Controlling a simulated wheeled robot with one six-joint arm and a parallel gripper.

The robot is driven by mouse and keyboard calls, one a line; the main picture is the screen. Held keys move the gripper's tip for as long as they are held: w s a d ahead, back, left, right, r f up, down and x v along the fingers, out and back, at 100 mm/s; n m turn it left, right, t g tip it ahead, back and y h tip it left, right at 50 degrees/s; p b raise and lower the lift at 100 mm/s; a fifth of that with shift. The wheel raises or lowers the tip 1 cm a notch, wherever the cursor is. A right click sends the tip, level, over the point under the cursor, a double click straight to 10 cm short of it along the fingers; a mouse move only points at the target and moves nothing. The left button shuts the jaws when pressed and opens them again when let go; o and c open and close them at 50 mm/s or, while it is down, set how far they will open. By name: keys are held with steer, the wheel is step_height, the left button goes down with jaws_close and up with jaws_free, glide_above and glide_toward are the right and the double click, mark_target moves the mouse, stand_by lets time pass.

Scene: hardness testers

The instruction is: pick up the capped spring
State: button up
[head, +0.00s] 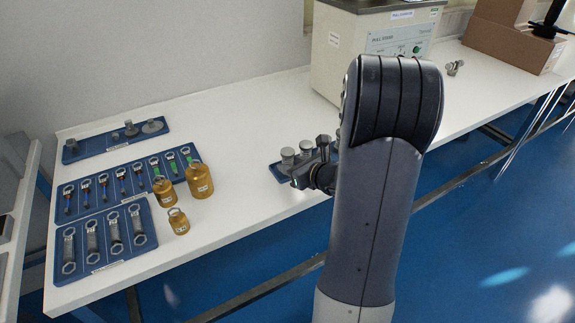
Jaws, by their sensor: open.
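My gripper (302,175) is at the right end of a small blue tray (277,172) near the front edge of the white table. It is small in the view and partly hidden by my own arm; its jaws are open. Grey metal pieces with round tops stand at this tray: a left one (288,157) and one behind it (306,148). A darker upright piece (323,142) shows beside the gripper, and I cannot tell whether it belongs to the gripper. I cannot make out coils, so which piece is the capped spring is unclear.
Brass weights (199,182) stand beside blue trays of ring-ended tools (103,240) at left. A rear blue tray (92,146) holds metal discs. A beige machine (365,45) stands behind my arm. A small metal part (454,67) lies right of it. The table middle is clear.

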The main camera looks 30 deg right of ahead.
steer(key=shift+x, duration=1.2)
steer(key=c, duration=0.8)
